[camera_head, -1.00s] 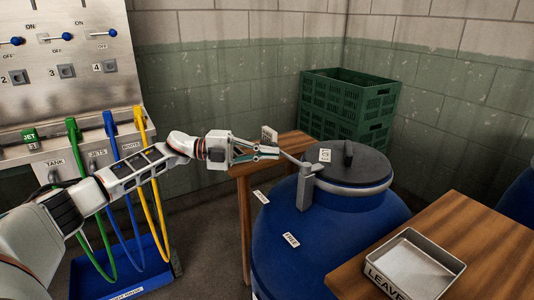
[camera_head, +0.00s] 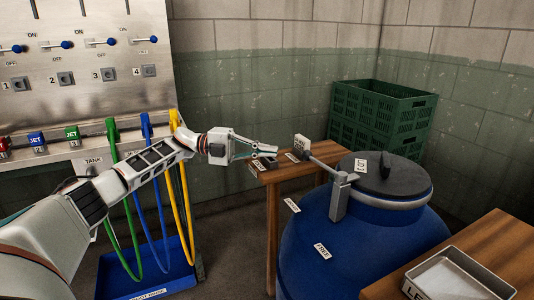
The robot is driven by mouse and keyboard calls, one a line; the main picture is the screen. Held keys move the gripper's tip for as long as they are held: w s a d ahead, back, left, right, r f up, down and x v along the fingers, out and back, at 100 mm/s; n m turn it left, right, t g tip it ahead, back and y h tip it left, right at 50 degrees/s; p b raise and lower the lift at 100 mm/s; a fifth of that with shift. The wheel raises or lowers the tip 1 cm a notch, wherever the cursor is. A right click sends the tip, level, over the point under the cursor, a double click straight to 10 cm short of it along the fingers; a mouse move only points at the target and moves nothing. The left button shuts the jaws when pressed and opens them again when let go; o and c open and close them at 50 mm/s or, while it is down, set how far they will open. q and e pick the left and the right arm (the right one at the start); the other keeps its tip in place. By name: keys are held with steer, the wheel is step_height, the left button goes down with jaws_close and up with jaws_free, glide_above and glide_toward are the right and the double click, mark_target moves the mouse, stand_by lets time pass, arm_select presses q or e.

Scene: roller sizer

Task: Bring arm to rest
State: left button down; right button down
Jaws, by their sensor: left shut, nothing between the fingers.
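My left arm reaches in from the left across the picture. My left gripper (camera_head: 268,154) is shut and empty, above the left end of a small wooden table (camera_head: 302,172). It is left of the grey lever (camera_head: 328,162) on the blue barrel (camera_head: 352,246), with a visible gap between them. The lever's pale end plate (camera_head: 302,146) stands up at its left end. My right gripper is not in view.
Green crates (camera_head: 380,118) are stacked in the corner behind the barrel. A wooden table (camera_head: 495,250) with a metal tray (camera_head: 458,276) is at the lower right. Green, blue and yellow hoses hang at the left above a blue bin (camera_head: 150,280). A switch panel (camera_head: 100,60) stands behind.

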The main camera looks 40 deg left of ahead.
arm_select(q)
steer(key=shift+w+a, duration=0.1)
steer(key=shift+a, duration=0.55)
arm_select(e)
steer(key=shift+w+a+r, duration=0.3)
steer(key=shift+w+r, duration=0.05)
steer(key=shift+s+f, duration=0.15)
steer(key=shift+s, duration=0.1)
